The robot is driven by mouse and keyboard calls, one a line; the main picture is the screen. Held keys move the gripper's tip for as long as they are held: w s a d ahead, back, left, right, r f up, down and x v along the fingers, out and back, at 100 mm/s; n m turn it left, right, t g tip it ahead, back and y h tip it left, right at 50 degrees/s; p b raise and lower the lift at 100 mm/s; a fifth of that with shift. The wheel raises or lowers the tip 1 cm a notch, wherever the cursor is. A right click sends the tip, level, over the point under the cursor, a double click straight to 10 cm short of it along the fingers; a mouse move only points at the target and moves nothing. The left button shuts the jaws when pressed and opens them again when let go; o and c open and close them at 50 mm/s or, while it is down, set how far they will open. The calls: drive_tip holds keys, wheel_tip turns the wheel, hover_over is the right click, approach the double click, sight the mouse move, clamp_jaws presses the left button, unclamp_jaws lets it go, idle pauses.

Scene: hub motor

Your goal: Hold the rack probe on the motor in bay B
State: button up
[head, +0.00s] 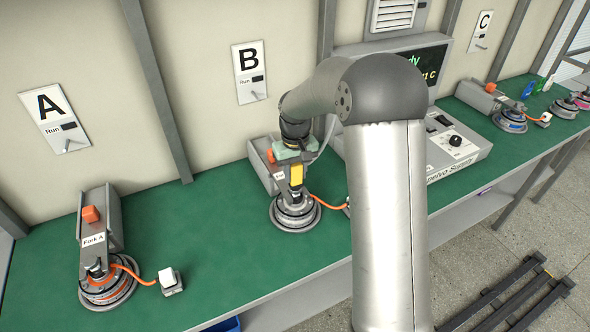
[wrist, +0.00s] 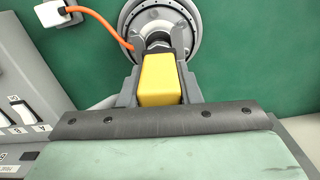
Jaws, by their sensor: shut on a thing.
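The motor in bay B (head: 296,212) is a round grey hub with an orange cable, sitting on the green bench below the B sign (head: 248,60). It also shows at the top of the wrist view (wrist: 160,20). The yellow rack probe (wrist: 160,78) is between my gripper's fingers (wrist: 160,85), and in the head view it shows as a yellow block (head: 296,175). My gripper (head: 297,180) is shut on the probe, which points at the motor's near-centre. The probe's tip is hidden, so I cannot tell whether it touches the motor.
Motor A (head: 108,290) stands in its fork at the left with a white plug (head: 171,281). A control console (head: 455,140) is right of my arm. Bay C's motor (head: 510,121) is at the far right. Green bench (head: 230,240) between A and B is clear.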

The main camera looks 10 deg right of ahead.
drive_tip(key=shift+f+b, duration=0.45)
drive_tip(key=shift+f, duration=0.2)
idle(0.8)
idle(0.6)
drive_tip(key=shift+r+p, duration=2)
drive_tip(key=shift+r, duration=1.1)
drive_tip(key=shift+f, duration=0.15)
